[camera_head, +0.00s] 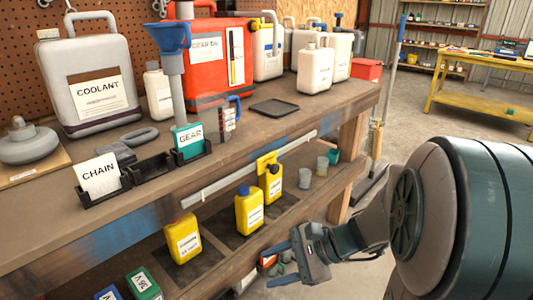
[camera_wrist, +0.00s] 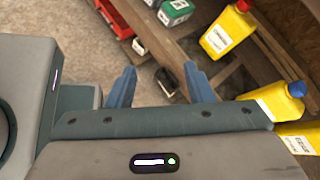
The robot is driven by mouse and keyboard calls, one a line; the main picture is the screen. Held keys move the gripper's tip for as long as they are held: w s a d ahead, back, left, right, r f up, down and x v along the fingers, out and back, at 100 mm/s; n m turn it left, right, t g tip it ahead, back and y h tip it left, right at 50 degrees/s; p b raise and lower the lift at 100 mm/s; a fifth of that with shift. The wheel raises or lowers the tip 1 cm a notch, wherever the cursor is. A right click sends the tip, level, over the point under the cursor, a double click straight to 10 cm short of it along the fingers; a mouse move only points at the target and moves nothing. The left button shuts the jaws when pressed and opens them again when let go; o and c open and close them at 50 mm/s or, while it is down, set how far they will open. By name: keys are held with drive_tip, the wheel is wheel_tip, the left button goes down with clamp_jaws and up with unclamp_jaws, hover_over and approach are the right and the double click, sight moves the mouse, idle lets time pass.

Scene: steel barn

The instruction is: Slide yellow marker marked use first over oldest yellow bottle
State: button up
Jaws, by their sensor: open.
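Three yellow bottles with white labels stand on the lower shelf: a left one (camera_head: 183,242), a middle one with a blue cap (camera_head: 249,213) and a right one with a dark cap (camera_head: 272,189). Their dates are too small to read. A yellow piece (camera_head: 263,159), apparently the marker, sits at the shelf rail by the right bottle's cap; I cannot read its text. My gripper (camera_head: 282,257) is open and empty, in front of the lower shelf. In the wrist view its blue fingers (camera_wrist: 160,82) are apart, with yellow bottles (camera_wrist: 229,30) to their right.
The bench top (camera_head: 240,140) carries a coolant jug (camera_head: 100,100), a red gear oil can (camera_head: 207,75) and a holder with chain and gear cards. The metal rail (camera_head: 222,182) runs above the lower shelf. Small cups (camera_head: 305,178) stand right of the bottles. Open floor lies to the right.

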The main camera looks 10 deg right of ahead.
drive_tip(key=w+d+r+m+t+y+p, duration=0.2)
drive_tip(key=w+d+r+m+t, duration=0.3)
drive_tip(key=w+r+m, duration=0.1)
drive_tip(key=m+t+h+p, duration=0.2)
drive_tip(key=m+t, duration=0.5)
approach(277, 168)
drive_tip(key=b+x, duration=0.2)
drive_tip(key=x, duration=0.7)
drive_tip(key=shift+a+b, duration=0.15)
drive_tip(key=shift+b, duration=0.25)
clamp_jaws()
